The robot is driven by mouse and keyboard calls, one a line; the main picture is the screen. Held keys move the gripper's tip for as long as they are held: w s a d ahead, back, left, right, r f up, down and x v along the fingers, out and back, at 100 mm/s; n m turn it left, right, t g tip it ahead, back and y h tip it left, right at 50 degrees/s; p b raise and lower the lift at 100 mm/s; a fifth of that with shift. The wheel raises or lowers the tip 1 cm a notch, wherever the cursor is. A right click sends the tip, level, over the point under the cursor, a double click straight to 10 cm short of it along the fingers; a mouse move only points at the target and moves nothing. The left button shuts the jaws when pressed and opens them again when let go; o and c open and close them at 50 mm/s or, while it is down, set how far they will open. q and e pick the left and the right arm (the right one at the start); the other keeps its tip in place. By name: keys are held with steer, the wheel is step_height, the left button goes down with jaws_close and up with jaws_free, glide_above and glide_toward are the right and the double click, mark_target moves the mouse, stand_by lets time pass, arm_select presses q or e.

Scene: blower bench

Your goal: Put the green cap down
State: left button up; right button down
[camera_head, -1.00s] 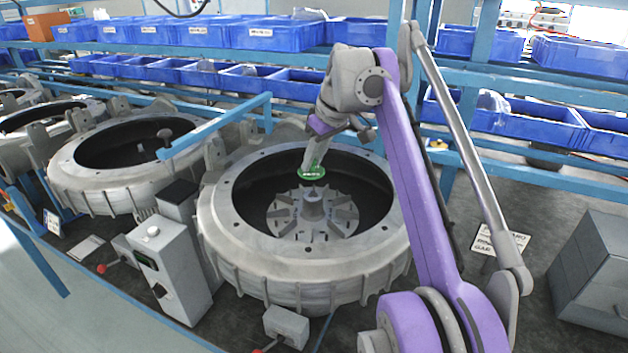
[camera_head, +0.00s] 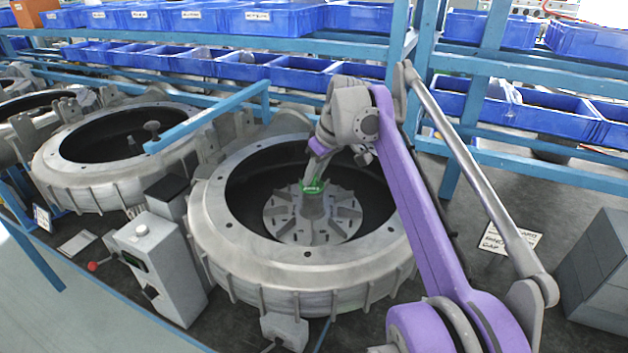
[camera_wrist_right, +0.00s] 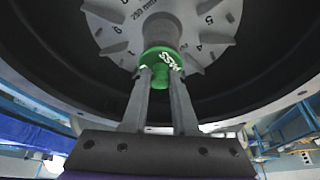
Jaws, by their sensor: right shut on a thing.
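The green cap (camera_head: 313,186) with white lettering is at the top of the grey hub (camera_head: 314,208) in the middle of the blower housing (camera_head: 213,231). My right gripper (camera_head: 309,178) is above the hub and shut on the cap. In the right wrist view my right gripper (camera_wrist_right: 160,78) has its two fingers closed on the cap (camera_wrist_right: 160,60), and the hub (camera_wrist_right: 160,32) lies directly behind it. I cannot tell whether the cap touches the hub top. My left gripper is not in view.
The housing's raised rim surrounds the hub. A second housing (camera_head: 60,175) stands at left. A grey control box (camera_head: 160,265) is at front left. Blue rails (camera_head: 570,183) and blue bins (camera_head: 545,113) run behind. A grey cabinet (camera_head: 600,270) and paper sign (camera_head: 510,238) are at right.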

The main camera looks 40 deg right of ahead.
steer(key=shift+f, duration=0.55)
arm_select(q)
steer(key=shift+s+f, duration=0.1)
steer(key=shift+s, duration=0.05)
arm_select(e)
steer(key=shift+s, duration=0.15)
steer(key=shift+f, duration=0.1)
steer(key=c, duration=1.1)
jaws_free()
steer(key=shift+f, duration=0.1)
steer(key=o, duration=0.4)
steer(key=shift+r, duration=0.25)
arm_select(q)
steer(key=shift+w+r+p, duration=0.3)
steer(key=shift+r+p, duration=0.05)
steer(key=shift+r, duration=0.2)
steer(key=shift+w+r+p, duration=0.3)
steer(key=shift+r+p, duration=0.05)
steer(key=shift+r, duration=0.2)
arm_select(e)
steer(key=v, duration=1.2)
